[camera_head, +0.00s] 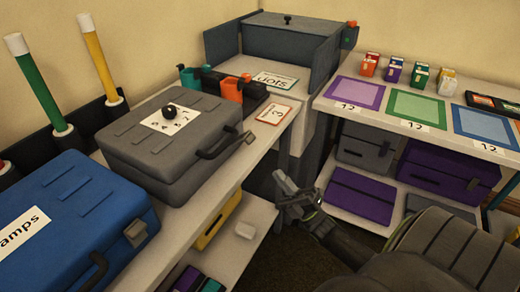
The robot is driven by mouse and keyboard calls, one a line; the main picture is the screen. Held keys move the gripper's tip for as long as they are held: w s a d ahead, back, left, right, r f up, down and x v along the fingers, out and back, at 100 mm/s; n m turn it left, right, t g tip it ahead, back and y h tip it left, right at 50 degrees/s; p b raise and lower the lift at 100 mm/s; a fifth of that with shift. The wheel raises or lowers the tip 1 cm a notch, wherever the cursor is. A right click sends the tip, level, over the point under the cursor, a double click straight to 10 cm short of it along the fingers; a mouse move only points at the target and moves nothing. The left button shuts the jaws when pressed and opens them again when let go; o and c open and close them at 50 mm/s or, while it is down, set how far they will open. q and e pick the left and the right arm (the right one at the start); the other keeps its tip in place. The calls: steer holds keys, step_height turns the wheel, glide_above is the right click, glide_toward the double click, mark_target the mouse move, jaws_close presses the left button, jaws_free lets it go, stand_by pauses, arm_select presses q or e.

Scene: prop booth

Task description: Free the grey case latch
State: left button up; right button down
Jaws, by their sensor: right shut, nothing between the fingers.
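The grey case (165,165) lies flat and closed on the left-hand table, with a dark handle (217,144) on its front side. What looks like its latch (246,138) is a small piece at the right end of that side; its exact position is too small to tell. A round black knob (169,111) sits on a white card on the lid. My right gripper (281,182) is shut and empty, in the gap between the tables, right of and below the latch and apart from the case. My left gripper is out of view.
A blue case (70,215) stands close in front of the grey one. The lower shelf holds a yellow case (218,222). The right table (340,92) carries coloured mats and small boxes.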

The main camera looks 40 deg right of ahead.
mark_target(252, 142)
arm_select(q)
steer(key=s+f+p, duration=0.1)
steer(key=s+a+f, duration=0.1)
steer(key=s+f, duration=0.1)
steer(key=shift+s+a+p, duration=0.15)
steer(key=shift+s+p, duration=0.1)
steer(key=shift+p, duration=0.1)
arm_select(e)
steer(key=x, duration=0.9)
steer(key=shift+w+r, duration=0.1)
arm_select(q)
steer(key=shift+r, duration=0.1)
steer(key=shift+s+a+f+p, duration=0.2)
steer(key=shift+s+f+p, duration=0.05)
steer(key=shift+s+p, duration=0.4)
arm_select(e)
steer(key=shift+r+h, duration=0.2)
steer(key=shift+h, duration=0.1)
